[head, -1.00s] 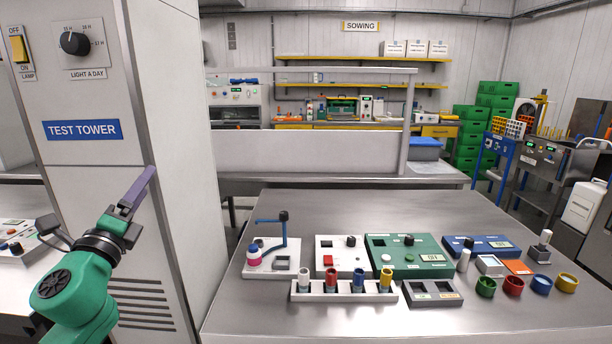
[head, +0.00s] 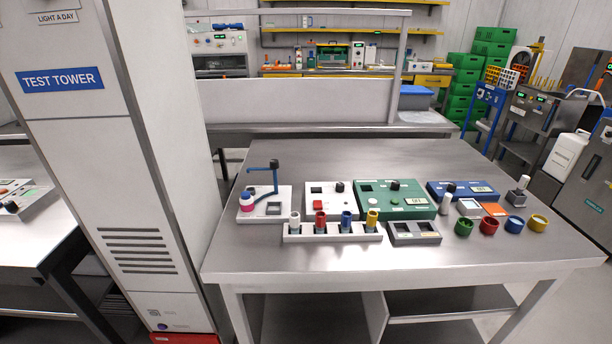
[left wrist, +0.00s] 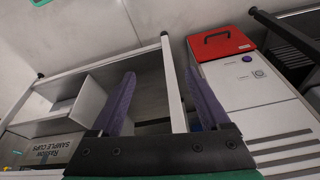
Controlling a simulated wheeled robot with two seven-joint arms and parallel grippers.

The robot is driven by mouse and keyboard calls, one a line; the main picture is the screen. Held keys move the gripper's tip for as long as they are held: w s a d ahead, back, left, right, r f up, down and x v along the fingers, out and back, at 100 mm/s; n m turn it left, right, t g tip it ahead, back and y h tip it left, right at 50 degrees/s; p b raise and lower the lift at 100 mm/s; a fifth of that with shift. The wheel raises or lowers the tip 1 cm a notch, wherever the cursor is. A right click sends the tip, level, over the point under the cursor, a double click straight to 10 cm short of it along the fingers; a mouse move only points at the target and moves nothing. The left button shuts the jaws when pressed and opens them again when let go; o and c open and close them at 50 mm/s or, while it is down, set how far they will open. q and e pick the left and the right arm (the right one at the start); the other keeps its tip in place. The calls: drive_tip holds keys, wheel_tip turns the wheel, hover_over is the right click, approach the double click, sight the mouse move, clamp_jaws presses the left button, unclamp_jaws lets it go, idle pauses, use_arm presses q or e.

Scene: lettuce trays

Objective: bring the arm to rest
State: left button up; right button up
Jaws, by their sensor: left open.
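My left arm and gripper are out of the head view now. In the left wrist view my left gripper (left wrist: 162,102) shows two purple fingers spread apart with nothing between them. Beyond the fingers are a table leg, the floor and the lower part of the white test tower (left wrist: 240,90). My right gripper is in neither view.
The test tower (head: 130,170) stands at the left in the head view. The steel table (head: 330,262) holds a rack (head: 333,238) of coloured tubes, a green device (head: 395,212) and several coloured rings. A red case (left wrist: 222,43) lies by the tower's base. Floor shows at right.

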use_arm(q)
drive_tip(key=s+f+g+p, duration=0.1)
drive_tip(key=s+f, duration=0.2)
drive_tip(key=f, duration=0.4)
drive_tip(key=s+a+f+p, duration=0.1)
drive_tip(key=s+f, duration=0.2)
drive_tip(key=f, duration=0.5)
drive_tip(key=s+f+g+p, duration=0.1)
drive_tip(key=s+f+p, duration=0.1)
drive_tip(key=s+f, duration=0.35)
drive_tip(key=s+a+f, duration=0.2)
drive_tip(key=s+f, duration=0.4)
drive_tip(key=s, duration=0.2)
drive_tip(key=shift+s+a+f, duration=0.15)
drive_tip(key=shift+s+f, duration=0.05)
drive_tip(key=shift+f, duration=0.1)
